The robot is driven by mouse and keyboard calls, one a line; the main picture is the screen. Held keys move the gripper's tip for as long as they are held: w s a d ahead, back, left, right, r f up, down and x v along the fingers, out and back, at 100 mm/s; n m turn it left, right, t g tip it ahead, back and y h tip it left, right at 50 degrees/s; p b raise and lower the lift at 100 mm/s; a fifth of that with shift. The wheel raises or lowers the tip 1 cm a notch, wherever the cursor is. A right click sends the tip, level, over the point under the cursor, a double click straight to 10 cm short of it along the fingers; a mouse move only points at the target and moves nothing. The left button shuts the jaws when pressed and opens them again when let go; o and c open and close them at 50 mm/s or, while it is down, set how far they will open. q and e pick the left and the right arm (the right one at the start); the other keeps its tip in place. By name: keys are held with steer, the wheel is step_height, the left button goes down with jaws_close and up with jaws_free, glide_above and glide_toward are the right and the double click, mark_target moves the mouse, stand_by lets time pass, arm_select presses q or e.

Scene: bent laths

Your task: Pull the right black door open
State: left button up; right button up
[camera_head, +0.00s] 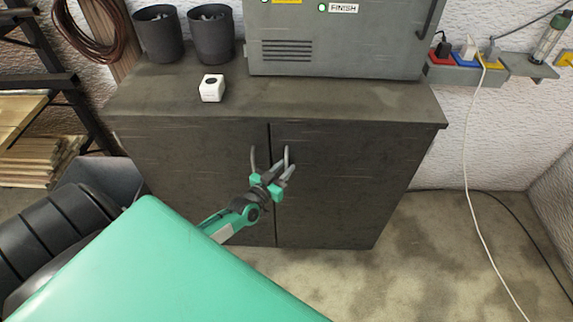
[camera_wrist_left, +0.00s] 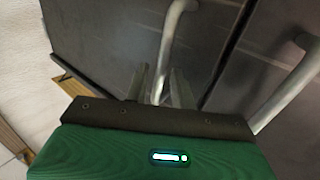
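The right black door (camera_head: 345,180) of the dark cabinet is closed, flush with the left black door (camera_head: 190,160). Each door has a grey bar handle by the middle seam. My left gripper (camera_head: 288,168) is at the right door's handle (camera_head: 286,153). In the left wrist view, the gripper's fingers (camera_wrist_left: 162,88) are apart, one on each side of that handle (camera_wrist_left: 172,40). Contact with the bar cannot be made out. The left door's handle (camera_head: 253,157) is just beside the gripper and also shows in the wrist view (camera_wrist_left: 288,85). My right gripper is out of view.
On the cabinet top (camera_head: 150,98) stand two dark cups, a white box with a black button (camera_head: 212,88) and a grey machine (camera_head: 335,40). A white cable (camera_head: 470,180) hangs to the floor at right. The floor right of the cabinet is largely clear.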

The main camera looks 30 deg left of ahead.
arm_select(q)
steer(key=shift+w, duration=0.75)
jaws_close()
